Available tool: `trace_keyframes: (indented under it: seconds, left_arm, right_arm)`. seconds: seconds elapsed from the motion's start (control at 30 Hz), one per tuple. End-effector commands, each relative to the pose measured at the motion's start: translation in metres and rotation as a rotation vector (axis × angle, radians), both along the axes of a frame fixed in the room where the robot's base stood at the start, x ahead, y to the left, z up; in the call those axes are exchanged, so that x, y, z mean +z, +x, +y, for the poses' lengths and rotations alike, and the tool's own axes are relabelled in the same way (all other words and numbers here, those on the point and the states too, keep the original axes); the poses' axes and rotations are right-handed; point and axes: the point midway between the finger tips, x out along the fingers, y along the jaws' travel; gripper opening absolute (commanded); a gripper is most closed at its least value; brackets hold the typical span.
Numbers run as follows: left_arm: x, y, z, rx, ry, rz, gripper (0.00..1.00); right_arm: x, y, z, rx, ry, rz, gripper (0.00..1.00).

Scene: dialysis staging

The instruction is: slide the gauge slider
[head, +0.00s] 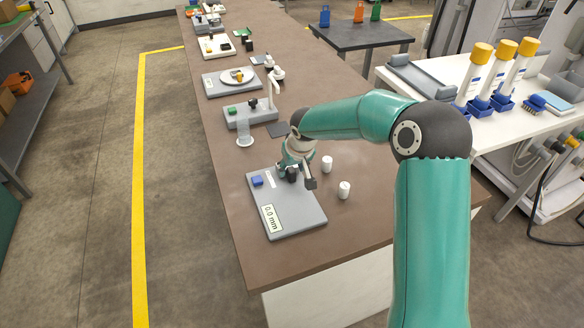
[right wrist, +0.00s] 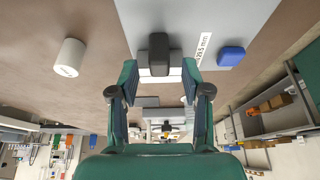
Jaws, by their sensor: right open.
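The gauge is a flat grey plate (head: 295,208) near the front of the brown bench, with a display (head: 268,218) reading 0.0 mm. A blue block (head: 257,181) and a white label strip sit on its far part. The dark slider knob (head: 292,174) is partly hidden by my right gripper (head: 296,170), which is low over the plate's far edge. In the right wrist view, the open fingers of my right gripper (right wrist: 158,82) flank the dark knob (right wrist: 158,52); contact is not clear. The blue block (right wrist: 231,55) lies to the right. My left gripper is not in view.
Two white cylinders (head: 327,163) (head: 344,189) stand right of the plate; one shows in the right wrist view (right wrist: 69,57). A clear cup (head: 244,140) and a grey stand (head: 250,115) are behind. The bench front is clear.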

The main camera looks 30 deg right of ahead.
Motion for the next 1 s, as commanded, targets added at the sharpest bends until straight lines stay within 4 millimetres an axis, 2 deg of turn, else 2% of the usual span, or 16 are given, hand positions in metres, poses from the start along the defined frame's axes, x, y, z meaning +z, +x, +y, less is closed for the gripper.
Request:
trace_keyframes:
  seconds: [0.17, 0.47, 0.73, 0.77, 1.0]
  left_arm:
    - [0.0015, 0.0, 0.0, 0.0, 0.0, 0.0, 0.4]
    - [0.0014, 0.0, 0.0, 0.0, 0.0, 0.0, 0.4]
    - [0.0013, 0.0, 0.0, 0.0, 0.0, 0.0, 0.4]
    - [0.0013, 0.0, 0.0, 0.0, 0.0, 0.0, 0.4]
    - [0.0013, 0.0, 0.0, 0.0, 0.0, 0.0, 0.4]
  right_arm:
    - [-0.012, 0.0043, -0.0014, -0.001, 0.001, 0.001, 0.48]
    - [-0.0136, 0.0049, -0.0018, -0.001, 0.0, 0.0, 0.48]
    - [-0.0137, 0.0047, -0.0015, -0.001, 0.001, 0.001, 0.03]
    - [-0.0137, 0.0047, -0.0015, -0.001, 0.001, 0.001, 0.0]
    - [-0.014, 0.0045, -0.0013, 0.0, 0.0, 0.002, 0.0]
